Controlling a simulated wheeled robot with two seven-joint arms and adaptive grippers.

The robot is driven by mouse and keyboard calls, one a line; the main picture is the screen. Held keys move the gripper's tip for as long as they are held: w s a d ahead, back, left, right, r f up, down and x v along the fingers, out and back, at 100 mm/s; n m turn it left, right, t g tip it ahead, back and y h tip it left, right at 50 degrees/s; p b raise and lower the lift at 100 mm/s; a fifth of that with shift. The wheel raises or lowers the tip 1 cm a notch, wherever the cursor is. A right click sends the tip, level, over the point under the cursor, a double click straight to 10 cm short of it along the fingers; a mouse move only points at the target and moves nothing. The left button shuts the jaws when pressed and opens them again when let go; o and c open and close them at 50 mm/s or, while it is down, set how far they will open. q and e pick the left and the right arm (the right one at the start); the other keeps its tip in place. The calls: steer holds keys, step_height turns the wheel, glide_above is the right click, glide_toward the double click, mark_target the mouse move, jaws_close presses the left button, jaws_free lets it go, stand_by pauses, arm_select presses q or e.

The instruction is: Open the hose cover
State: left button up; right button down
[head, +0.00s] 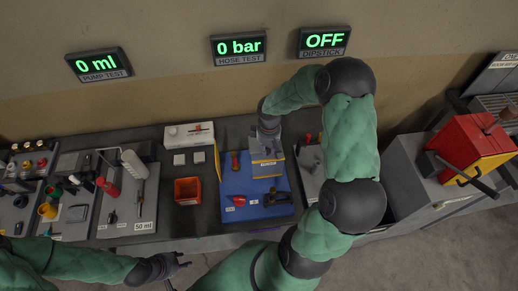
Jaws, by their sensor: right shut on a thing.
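The hose cover (267,163) looks like a grey panel with a yellowish stripe, at the right half of the blue board (231,184) under the "HOSE TEST" display. My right gripper (268,146) reaches down from behind and is shut on its upper edge; the fingertips are small and partly hidden against it. The exact angle of the cover is hard to tell. My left gripper (181,263) is low in front of the bench, away from the board, with its fingers apart and empty.
A grey tray (310,172) is at the right, partly behind my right arm. A red and yellow machine (470,148) stands far right.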

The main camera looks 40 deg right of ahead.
steer(key=c, duration=1)
jaws_free()
step_height(320, 180, up, 12)
steer(key=shift+f, duration=0.1)
